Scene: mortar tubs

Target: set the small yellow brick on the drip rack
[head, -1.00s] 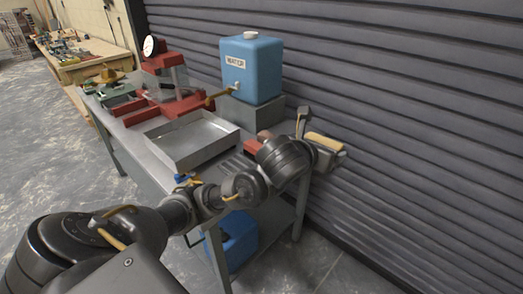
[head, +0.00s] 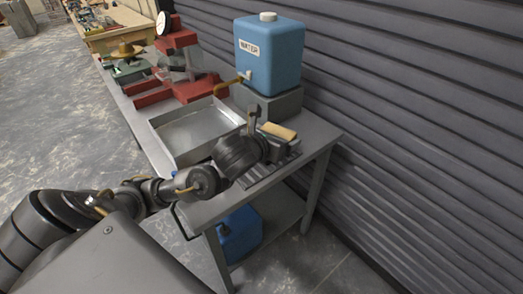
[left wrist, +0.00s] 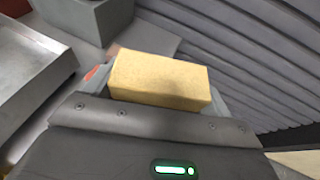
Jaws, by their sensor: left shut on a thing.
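The small yellow brick (head: 278,131) is held in my left gripper (head: 279,142), over the right end of the workbench. In the left wrist view the brick (left wrist: 160,80) lies lengthwise across the jaws. The drip rack (head: 263,182) looks like the grey ribbed piece on the bench, just below my left gripper. The gripper and wrist hide much of it. I cannot tell for sure whether the brick touches it. My right gripper is out of view.
A shallow metal tray (head: 177,153) stands left of the gripper. A blue water tank (head: 270,62) sits on a grey block (head: 275,103) behind it. A red press (head: 180,88) is further back. A ribbed shutter (head: 430,110) closes off the right side.

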